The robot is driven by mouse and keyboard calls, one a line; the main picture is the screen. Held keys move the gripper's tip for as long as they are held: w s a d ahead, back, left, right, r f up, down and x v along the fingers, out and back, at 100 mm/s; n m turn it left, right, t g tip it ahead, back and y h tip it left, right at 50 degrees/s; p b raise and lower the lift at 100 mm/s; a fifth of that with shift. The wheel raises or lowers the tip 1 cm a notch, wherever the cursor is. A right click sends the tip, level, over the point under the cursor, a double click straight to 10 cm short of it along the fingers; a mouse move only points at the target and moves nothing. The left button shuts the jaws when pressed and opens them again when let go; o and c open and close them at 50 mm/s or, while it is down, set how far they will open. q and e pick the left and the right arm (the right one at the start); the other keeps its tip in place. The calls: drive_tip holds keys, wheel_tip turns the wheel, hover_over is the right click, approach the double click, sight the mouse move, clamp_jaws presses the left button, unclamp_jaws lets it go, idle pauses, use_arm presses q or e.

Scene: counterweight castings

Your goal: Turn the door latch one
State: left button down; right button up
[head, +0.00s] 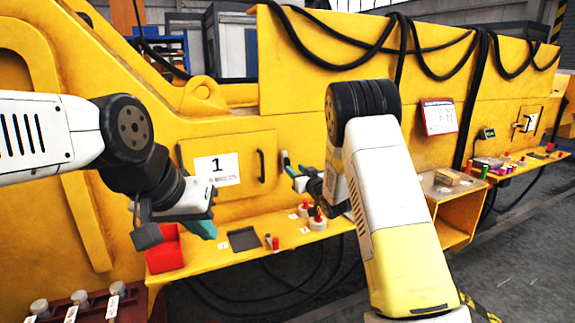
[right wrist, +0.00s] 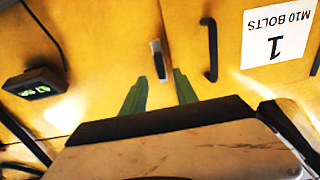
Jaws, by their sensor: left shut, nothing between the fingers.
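The yellow door (head: 235,195) has a white label with a 1, reading M10 BOLTS in the right wrist view, and a black handle (head: 261,165), also in that view (right wrist: 211,50). The small grey-and-dark latch (right wrist: 157,60) is beside the handle, near the door's edge. My right gripper (right wrist: 160,92) is open, its green fingers pointing at the panel with the latch in the gap just beyond their tips; contact is not clear. In the head view my right gripper (head: 297,174) is partly hidden by my arm. My left gripper (head: 204,229) is shut and empty, in front of the door's lower left.
A yellow ledge (head: 205,262) below the door carries a red bin (head: 165,252), a dark square tray (head: 243,240) and red-topped parts (head: 318,222). A display box (right wrist: 36,90) is on the panel near the latch. Black cables hang above.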

sight(289, 164)
drive_tip(key=x, duration=0.7)
drive_tip(key=shift+w+a, duration=0.2)
drive_tip(key=shift+w, duration=0.15)
drive_tip(key=shift+c, duration=0.3)
clamp_jaws()
